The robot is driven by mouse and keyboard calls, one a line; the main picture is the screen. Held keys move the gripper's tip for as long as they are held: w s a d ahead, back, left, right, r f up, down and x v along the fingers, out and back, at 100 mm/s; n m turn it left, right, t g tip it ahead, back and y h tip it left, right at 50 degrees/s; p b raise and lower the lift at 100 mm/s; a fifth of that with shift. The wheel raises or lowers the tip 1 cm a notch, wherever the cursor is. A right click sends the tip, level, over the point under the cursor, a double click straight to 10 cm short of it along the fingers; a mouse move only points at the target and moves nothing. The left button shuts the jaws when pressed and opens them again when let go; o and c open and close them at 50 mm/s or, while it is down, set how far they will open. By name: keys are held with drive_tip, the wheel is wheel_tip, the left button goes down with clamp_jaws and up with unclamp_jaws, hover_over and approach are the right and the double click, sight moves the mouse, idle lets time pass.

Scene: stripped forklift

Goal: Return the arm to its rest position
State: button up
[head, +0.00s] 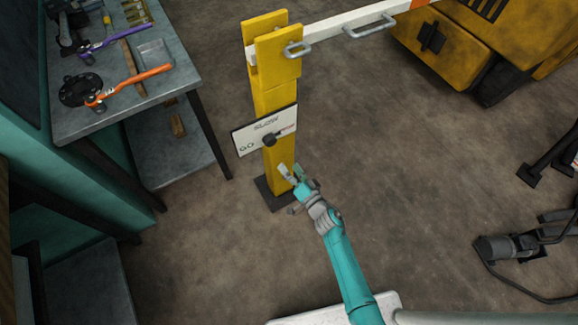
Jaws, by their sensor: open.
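My teal arm reaches up from the bottom of the head view, stretched forward over the floor. My gripper (291,173) is open and empty. In the picture it overlaps the lower part of the yellow post (275,95), just below the white sign panel (250,140). I cannot tell how near the fingertips are to the post; no contact is clear.
A white barrier bar (335,25) with metal handles extends right from the post. A grey workbench (110,115) with tools stands at left. A yellow forklift (440,50) is at upper right. Dark equipment (505,245) with a cable lies at right. Floor between is clear.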

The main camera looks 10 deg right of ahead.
drive_tip(key=shift+s, duration=0.1)
idle(0.3)
drive_tip(key=s+d+r+n+h, duration=0.1)
drive_tip(key=s+d+r, duration=0.1)
drive_tip(key=s, duration=0.7)
drive_tip(key=s+d+r+h, duration=0.2)
drive_tip(key=s, duration=0.7)
drive_tip(key=s+d+r+n+h, duration=0.1)
drive_tip(key=s+r, duration=0.2)
drive_tip(key=s, duration=0.7)
drive_tip(key=s+d+r+n+g+h, duration=0.2)
drive_tip(key=s+d+r+n, duration=0.1)
drive_tip(key=s+r, duration=1.2)
wheel_tip(320, 180, up, 2)
drive_tip(key=shift+r, duration=0.15)
drive_tip(key=shift+s, duration=0.1)
